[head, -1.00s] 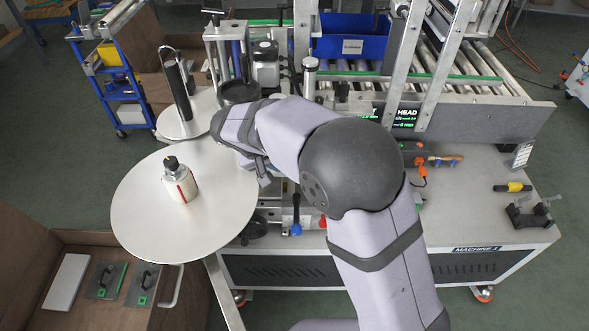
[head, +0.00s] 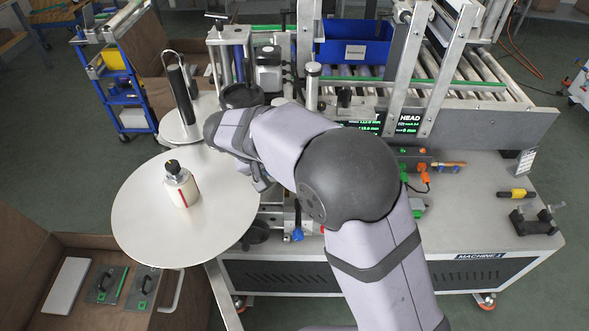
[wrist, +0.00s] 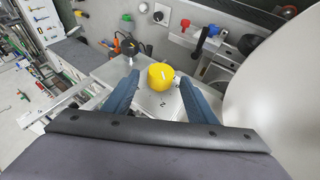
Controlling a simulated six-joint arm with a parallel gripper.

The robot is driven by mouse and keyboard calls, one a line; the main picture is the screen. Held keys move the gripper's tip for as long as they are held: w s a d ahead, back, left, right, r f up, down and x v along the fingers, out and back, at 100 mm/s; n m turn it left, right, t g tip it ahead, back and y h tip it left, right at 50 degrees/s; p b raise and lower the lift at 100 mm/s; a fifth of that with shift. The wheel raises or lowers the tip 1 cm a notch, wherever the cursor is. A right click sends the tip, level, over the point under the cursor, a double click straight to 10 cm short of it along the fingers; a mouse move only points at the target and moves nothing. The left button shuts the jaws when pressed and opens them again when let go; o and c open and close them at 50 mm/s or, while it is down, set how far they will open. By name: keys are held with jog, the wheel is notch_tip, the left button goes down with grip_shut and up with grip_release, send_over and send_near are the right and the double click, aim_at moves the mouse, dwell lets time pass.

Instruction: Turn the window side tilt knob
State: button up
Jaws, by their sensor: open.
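A yellow round knob (wrist: 160,77) with a pale mark on its face shows in the wrist view, between my gripper's fingers and beyond them. No label shows which side it belongs to. My gripper (wrist: 158,84) is open, with one blue-grey finger on either side of the knob in the picture. I see no finger touching it, and cannot tell the remaining distance. In the head view my arm hides the knob and most of the gripper. A metal plate (wrist: 158,103) with small holes lies under the knob.
In the wrist view, a black knob (wrist: 129,47) stands left and red (wrist: 201,42) and blue (wrist: 212,31) handles stand right. A large pale disc (wrist: 285,90) fills the right side. In the head view a bottle (head: 181,187) stands on the round plate (head: 150,235).

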jog(key=b+v, duration=0.1)
jog(key=v, duration=0.5)
jog(key=shift+r, duration=0.15)
jog(key=shift+s+a, duration=0.1)
jog(key=shift+a, duration=0.05)
jog(key=s+d+f+g+y, duration=0.1)
jog(key=s+d+f+g, duration=0.15)
jog(key=d, duration=0.35)
jog(key=s+d+f+g+y, duration=0.1)
jog(key=s+d+f, duration=0.25)
jog(key=d, duration=0.25)
jog(key=s+d+f+y, duration=0.1)
jog(key=s+d+f, duration=0.2)
jog(key=s, duration=0.3)
jog(key=s+d+f+m+g+y, duration=0.1)
jog(key=s+d+f+y, duration=0.1)
jog(key=s+d+f, duration=0.2)
jog(key=s, duration=0.3)
jog(key=shift+s+f+y, duration=0.3)
jog(key=shift+s+f, duration=0.05)
jog(key=shift+f, duration=0.05)
